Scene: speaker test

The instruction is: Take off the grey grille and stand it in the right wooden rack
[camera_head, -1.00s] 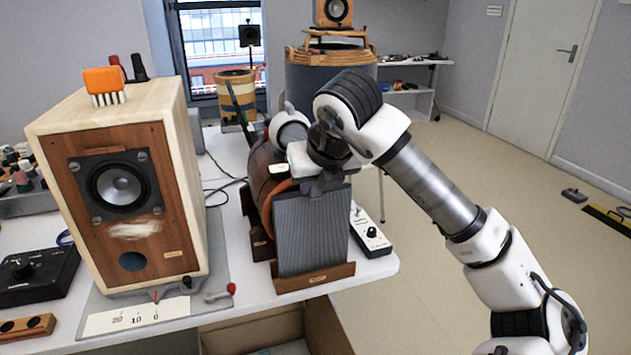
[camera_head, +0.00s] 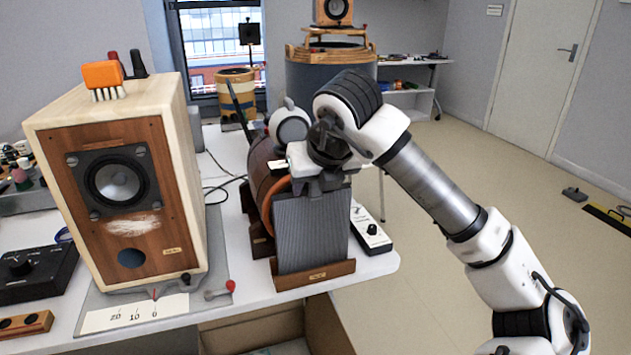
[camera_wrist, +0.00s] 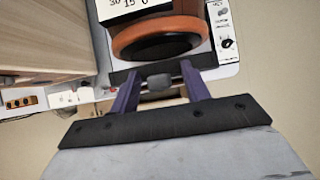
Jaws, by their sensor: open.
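The grey grille (camera_head: 311,235) stands upright in a low wooden rack (camera_head: 314,276) at the right end of the table. My gripper (camera_head: 312,188) is open, just above the top edge of the grille. I cannot tell whether its fingers still touch that edge. In the wrist view my gripper's purple fingers (camera_wrist: 160,85) are spread apart, with a small grey block between them. The speaker (camera_head: 118,200) on the left has a bare wooden front with its driver cone showing and no grille on it.
An orange-rimmed drum (camera_head: 266,185) stands close behind the grille. A white control box (camera_head: 371,232) lies to its right near the table edge. An orange brush (camera_head: 103,77) sits on the speaker. An open cardboard box (camera_head: 262,332) is below the table. The floor at right is largely clear.

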